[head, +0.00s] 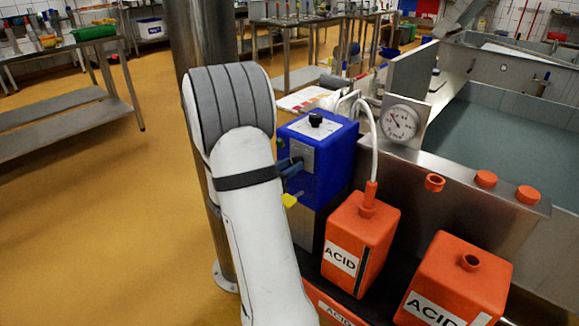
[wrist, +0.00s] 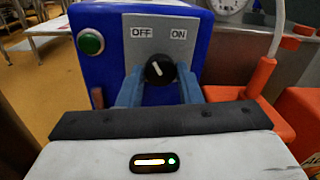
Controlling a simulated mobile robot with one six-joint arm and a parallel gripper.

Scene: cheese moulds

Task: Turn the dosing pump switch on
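The dosing pump is a blue box (head: 335,165) left of the gauge in the head view. In the wrist view its front (wrist: 225,60) fills the upper middle, with a grey panel marked OFF on the left and ON on the right. The round black switch knob (wrist: 159,70) sits below the labels. Its white line tilts up and left, toward OFF. My gripper (wrist: 160,76) has its blue fingers either side of the knob, apart, with narrow gaps seeming to show. In the head view my gripper (head: 291,166) is at the pump's left face and hides the knob.
A green button (wrist: 91,42) is on the pump's left. An orange acid can (head: 357,240) with a white hose stands right of the pump, another can (head: 458,280) nearer. A dial gauge (head: 400,122) and steel vat lie behind.

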